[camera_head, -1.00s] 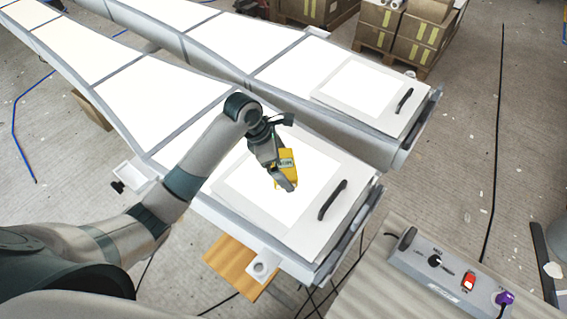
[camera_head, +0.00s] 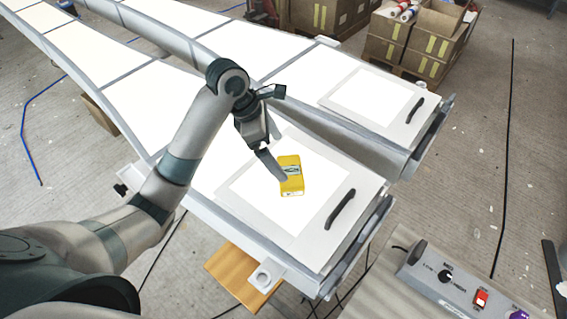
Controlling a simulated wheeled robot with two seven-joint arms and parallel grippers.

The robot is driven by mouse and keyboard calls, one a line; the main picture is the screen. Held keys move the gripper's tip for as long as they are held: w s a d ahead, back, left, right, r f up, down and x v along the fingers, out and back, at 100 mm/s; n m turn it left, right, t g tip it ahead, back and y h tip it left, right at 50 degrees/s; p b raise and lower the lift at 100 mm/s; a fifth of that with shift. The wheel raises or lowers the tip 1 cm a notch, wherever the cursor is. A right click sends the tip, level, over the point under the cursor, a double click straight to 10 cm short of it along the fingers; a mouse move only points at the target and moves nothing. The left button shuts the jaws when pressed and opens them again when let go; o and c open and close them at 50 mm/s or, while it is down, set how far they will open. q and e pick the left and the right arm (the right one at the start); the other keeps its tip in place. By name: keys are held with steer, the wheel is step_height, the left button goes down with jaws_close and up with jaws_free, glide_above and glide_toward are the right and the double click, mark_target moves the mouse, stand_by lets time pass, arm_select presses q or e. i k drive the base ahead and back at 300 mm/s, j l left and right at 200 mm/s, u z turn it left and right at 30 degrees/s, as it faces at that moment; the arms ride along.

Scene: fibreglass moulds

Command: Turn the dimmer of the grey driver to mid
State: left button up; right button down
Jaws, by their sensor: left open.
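The grey driver (camera_head: 462,290) lies on a board at the lower right, cut off by the bottom edge. Its black dimmer knob (camera_head: 445,276) sits on the top face, with small print around it. A red switch (camera_head: 481,298) is beside the knob. My left gripper (camera_head: 274,164) is open, above the near mould's lid and far to the left of the driver. Its finger points down beside a yellow box (camera_head: 291,180) lying on the lid. The gripper holds nothing; whether the finger touches the box I cannot tell. My right gripper is out of view.
The near mould's lid has a dark handle (camera_head: 340,209), between the gripper and the driver. A second long mould (camera_head: 375,105) lies behind. A purple part (camera_head: 519,314) shows on the driver's right end. Cardboard boxes (camera_head: 425,40) stand at the back.

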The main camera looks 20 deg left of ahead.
mark_target(445, 275)
steer(key=z, duration=1.35)
